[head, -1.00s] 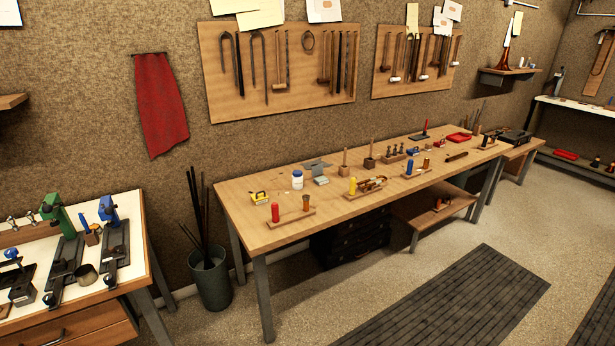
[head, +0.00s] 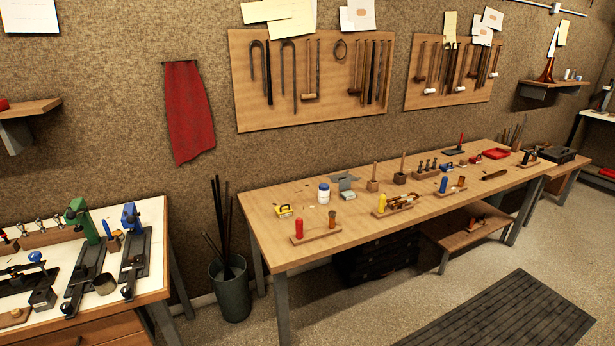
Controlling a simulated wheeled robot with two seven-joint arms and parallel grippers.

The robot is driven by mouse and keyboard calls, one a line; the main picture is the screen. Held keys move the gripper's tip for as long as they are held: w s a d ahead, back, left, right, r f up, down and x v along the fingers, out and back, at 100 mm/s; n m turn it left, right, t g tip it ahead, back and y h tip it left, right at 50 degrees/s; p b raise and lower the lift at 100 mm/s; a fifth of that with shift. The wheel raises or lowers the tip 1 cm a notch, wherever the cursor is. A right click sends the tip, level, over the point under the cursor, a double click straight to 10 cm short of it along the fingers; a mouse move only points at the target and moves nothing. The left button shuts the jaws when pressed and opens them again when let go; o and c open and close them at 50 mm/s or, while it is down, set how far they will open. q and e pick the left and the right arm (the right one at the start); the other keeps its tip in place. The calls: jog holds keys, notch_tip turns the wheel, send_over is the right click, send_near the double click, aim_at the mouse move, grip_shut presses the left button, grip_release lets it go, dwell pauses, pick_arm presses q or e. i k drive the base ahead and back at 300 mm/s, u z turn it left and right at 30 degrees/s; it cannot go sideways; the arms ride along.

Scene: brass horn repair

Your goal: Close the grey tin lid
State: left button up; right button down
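Neither of my grippers is in view.
A flat grey piece (head: 341,178) lies behind the tin. A yellow item (head: 283,211) and a rack with a red handle (head: 299,229) are nearer the bench's left end. A dark bin of rods (head: 231,291) stands left of the bench. Floor before the bench is clear except a dark mat (head: 510,318).

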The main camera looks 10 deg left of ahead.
aim_at(344, 183)
jog(key=u, duration=0.2)
jog(key=i, duration=1.15)
jog(key=z, duration=0.8)
